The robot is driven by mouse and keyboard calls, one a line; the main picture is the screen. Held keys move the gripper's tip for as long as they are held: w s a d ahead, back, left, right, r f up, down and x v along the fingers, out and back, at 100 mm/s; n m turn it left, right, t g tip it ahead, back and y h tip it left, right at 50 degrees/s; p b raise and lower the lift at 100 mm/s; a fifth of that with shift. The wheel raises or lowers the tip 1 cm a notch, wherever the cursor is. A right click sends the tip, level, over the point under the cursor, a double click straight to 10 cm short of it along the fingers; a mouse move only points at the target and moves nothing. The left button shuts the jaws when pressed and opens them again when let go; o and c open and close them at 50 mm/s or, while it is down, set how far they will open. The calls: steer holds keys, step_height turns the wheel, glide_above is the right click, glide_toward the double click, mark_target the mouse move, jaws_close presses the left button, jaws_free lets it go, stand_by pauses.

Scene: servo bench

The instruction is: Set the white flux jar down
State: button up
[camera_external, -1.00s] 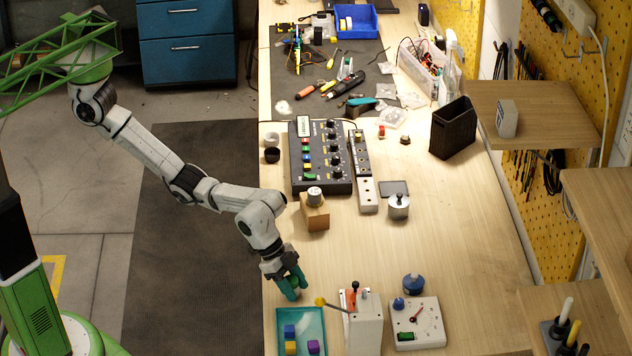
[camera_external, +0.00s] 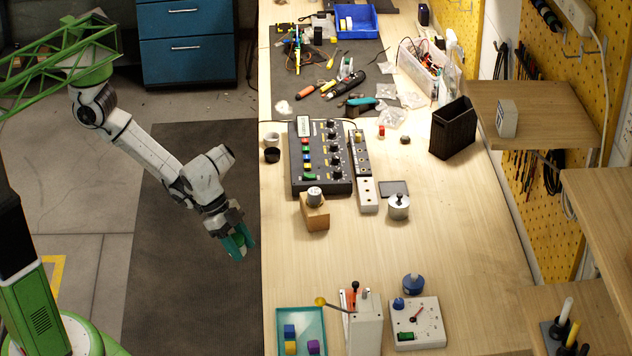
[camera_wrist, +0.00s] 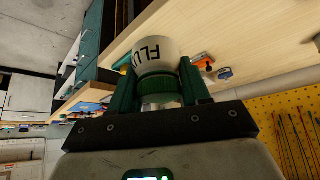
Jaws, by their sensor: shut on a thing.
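My gripper (camera_external: 240,247) hangs just left of the bench's left edge, above the dark floor mat in the picture. In the wrist view my gripper (camera_wrist: 158,80) is shut on the white flux jar (camera_wrist: 156,50). The jar has a white body with dark letters reading "FLU" and a ribbed green band, with the fingers on both sides of the band. In the external view the jar is mostly hidden by the fingers, and its tilt is hard to tell.
The wooden bench (camera_external: 440,250) has clear room in its middle. Near its left edge are a teal tray (camera_external: 281,318) with colored cubes, a wooden block (camera_external: 315,216) with a knob, and a black control box (camera_external: 300,180). A lever box (camera_external: 365,325) stands beside the tray.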

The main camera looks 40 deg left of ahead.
steer(key=w+a+n+p, duration=0.1)
steer(key=w+a+p, duration=0.35)
steer(key=w, duration=0.75)
steer(key=p, duration=0.2)
glide_toward(321, 261)
steer(key=d, duration=0.2)
steer(key=shift+d+f+t, duration=0.3)
steer(key=shift+d+f, duration=0.05)
steer(key=shift+f, duration=0.05)
steer(key=shift+w+d+f, duration=0.2)
steer(key=shift+w+f, duration=0.05)
steer(key=shift+f, duration=0.1)
steer(key=shift+d+f+p, duration=0.1)
steer(key=shift+f+p, duration=0.5)
steer(key=shift+f, duration=1.05)
steer(key=shift+f, duration=0.2)
steer(key=o, duration=1.1)
steer(key=shift+r, duration=0.1)
